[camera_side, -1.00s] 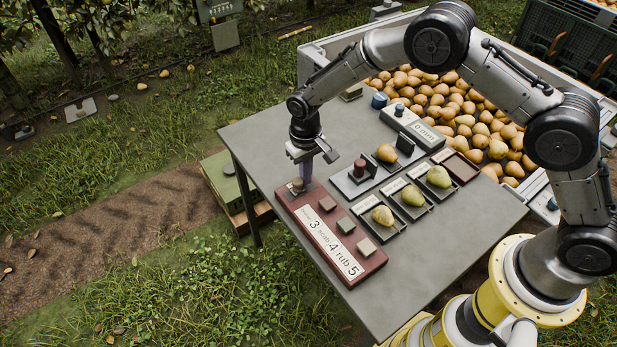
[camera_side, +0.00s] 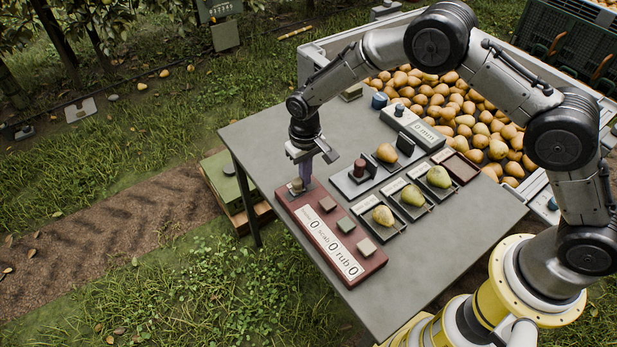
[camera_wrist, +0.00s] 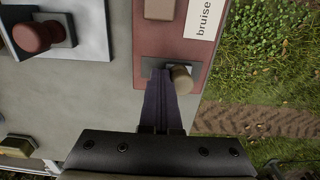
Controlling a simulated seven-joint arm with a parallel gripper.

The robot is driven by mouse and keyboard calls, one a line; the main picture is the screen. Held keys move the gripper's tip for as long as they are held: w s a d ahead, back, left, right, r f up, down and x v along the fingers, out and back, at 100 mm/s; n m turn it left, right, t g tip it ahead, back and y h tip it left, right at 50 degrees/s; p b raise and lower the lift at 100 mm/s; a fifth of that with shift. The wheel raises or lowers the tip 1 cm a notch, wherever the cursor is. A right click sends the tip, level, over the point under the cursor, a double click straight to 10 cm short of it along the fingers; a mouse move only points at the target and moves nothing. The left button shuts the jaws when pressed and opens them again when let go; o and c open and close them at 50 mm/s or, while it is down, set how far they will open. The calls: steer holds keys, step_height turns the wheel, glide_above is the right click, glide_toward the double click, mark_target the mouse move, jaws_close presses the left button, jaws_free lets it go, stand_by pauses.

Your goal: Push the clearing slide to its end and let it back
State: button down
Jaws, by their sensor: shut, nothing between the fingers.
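A dark red counter board (camera_side: 374,264) lies along the table's front-left edge. Its white display strip (camera_side: 331,245) now reads 0 for bruise, scab and rub. Three square buttons (camera_side: 346,226) sit in a row beside the strip. The clearing slide's tan knob (camera_wrist: 182,80) stands at the board's far end, in a dark slot. My gripper (camera_side: 304,182) points down there, shut and empty. In the wrist view its fingers (camera_wrist: 164,84) are right beside the knob and seem to touch it. The fingers hide part of the slot.
Three pears in trays (camera_side: 407,215) lie right of the board. A grey fixture with a dark red knob (camera_side: 360,167) and a gauge reading 0 mm (camera_side: 424,133) stand farther back. A bin of pears (camera_side: 470,100) is behind the table. The table's left part is bare.

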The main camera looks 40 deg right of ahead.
steer(key=shift+d, duration=2.45)
step_height(320, 180, up, 8)
stand_by(0.3)
